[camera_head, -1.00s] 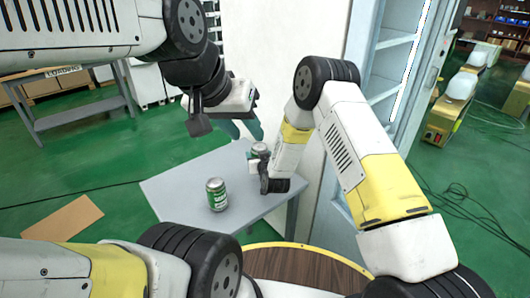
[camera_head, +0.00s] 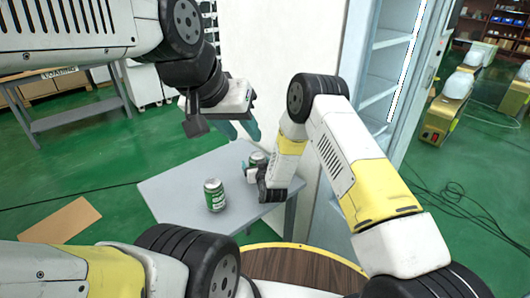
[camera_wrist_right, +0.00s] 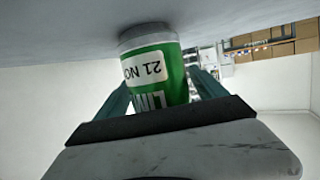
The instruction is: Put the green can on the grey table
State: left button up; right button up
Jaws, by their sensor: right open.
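A second green can (camera_head: 257,159) is farther back on the table, partly hidden by my right gripper (camera_head: 253,170). In the right wrist view this can (camera_wrist_right: 155,70) appears upside down, its end against the grey surface (camera_wrist_right: 60,35). The open teal fingers of my right gripper (camera_wrist_right: 158,92) lie on either side of it. My left gripper (camera_head: 238,128) hangs above the table's back edge, its teal fingers apart and nothing seen between them.
A white cabinet with shelves (camera_head: 385,95) stands behind my right arm. A brown round wooden top (camera_head: 300,268) is in front of the table. A cardboard sheet (camera_head: 62,220) lies on the green floor, and another grey table (camera_head: 75,115) stands at the back left.

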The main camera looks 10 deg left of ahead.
jog(key=shift+s+r, duration=0.1)
jog(key=shift+r, duration=0.1)
jog(key=v, duration=1.2)
jog(key=w+d+r+m+g, duration=0.1)
jog(key=w+d+r, duration=0.1)
jog(key=r, duration=0.3)
jog(key=w+d+r, duration=0.2)
jog(key=d+r, duration=0.1)
jog(key=r, duration=0.3)
jog(key=s+d+r+m+g+h, duration=0.1)
jog(key=s+d+r+g+h, duration=0.15)
jog(key=d+r, duration=0.8)
jog(key=s+d+r+m+g, duration=0.1)
jog(key=s+d+r, duration=0.3)
jog(key=s, duration=0.4)
jog(key=s+d+r+g+h, duration=0.1)
jog(key=s+d+r, duration=0.2)
jog(key=s, duration=0.6)
jog(key=s+d+r+m+g, duration=0.1)
jog(key=s+d+r, duration=0.3)
jog(key=s+d, duration=0.3)
jog(key=shift+s+r+m+h, duration=0.3)
jog(key=shift+s+h, duration=0.05)
jog(key=shift+s, duration=0.65)
